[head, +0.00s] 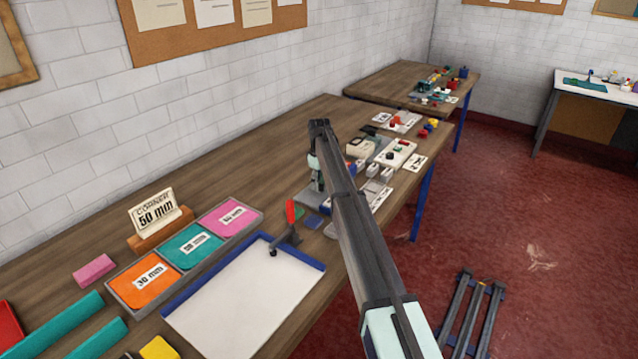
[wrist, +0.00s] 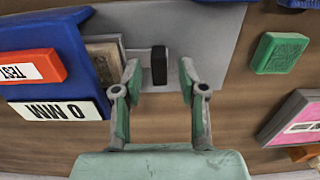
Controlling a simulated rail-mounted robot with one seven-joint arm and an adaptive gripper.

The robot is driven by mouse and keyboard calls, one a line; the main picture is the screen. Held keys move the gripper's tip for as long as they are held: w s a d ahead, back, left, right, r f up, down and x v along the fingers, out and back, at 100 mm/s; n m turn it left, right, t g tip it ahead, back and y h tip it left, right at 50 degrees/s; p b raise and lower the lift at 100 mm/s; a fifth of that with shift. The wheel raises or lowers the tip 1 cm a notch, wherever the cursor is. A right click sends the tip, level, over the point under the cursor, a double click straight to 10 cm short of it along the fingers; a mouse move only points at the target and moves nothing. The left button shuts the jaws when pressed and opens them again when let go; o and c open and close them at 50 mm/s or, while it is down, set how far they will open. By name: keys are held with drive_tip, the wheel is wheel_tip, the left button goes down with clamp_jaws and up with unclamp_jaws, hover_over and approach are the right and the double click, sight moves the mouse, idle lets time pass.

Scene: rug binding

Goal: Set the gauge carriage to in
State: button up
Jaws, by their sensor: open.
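In the wrist view my gripper (wrist: 160,70) is open, with its two green-and-grey fingers apart. A black upright tab (wrist: 159,64) shows between the fingertips, over a light grey plate (wrist: 215,30); I cannot tell whether either finger touches it. Which of these pieces is the gauge carriage is not clear from any label. In the head view my gripper (head: 316,180) is over the bench's middle, partly hidden by my arm.
A green pad (wrist: 279,53) and a pink piece (wrist: 295,115) lie right of the gripper in the wrist view. In the head view a red-handled lever (head: 290,212) stands at the corner of a white board (head: 245,300). Small fixtures (head: 395,155) crowd the bench beyond my arm.

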wheel_tip(320, 180, up, 12)
drive_tip(key=shift+f, duration=0.15)
idle(0.3)
